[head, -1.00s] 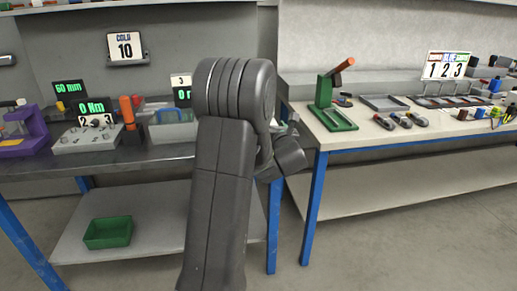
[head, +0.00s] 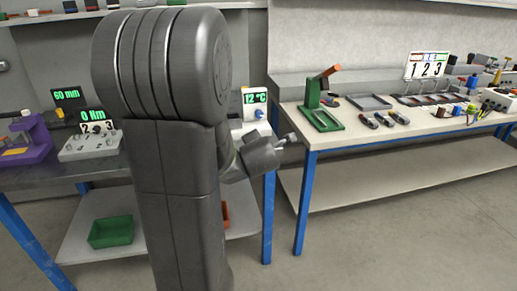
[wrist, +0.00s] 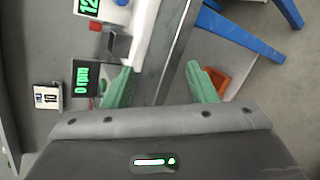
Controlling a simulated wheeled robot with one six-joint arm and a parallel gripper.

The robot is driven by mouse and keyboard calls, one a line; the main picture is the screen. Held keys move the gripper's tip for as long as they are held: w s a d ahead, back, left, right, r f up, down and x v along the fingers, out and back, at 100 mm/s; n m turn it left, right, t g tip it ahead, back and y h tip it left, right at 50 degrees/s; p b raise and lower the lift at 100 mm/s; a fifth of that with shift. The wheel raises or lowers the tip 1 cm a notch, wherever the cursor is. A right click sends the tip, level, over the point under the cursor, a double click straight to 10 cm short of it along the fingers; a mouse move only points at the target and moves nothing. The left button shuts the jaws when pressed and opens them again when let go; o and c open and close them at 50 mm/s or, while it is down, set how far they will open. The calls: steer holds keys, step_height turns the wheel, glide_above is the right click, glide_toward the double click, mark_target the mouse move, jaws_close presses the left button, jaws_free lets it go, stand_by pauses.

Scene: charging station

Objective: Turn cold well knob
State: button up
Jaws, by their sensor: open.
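The cold well, a white unit with a green "12 °C" display (head: 254,97), stands at the right end of the left bench. Its small blue knob (head: 259,114) is on the front below the display. In the wrist view the display (wrist: 88,7) is cut by the top edge, and part of the blue knob (wrist: 122,2) shows there. My gripper (wrist: 163,86) is open, its green fingers wide apart with nothing between them. It is apart from the knob. In the head view my arm hides the middle of the bench.
A "0 rpm" display (wrist: 86,78) and a sign reading 10 (wrist: 47,97) are near the left finger in the wrist view. An orange bin (wrist: 216,80) is below the bench. A green press (head: 318,105) stands on the right bench.

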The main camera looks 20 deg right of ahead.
steer(key=shift+s+a+r+m+g+p, duration=0.1)
steer(key=shift+s+a+m+g+p, duration=0.15)
steer(key=shift+s+a+m, duration=0.35)
steer(key=shift+s+a+m+g+p, duration=0.15)
steer(key=shift+s+a+m+g, duration=0.2)
steer(key=shift+s, duration=0.35)
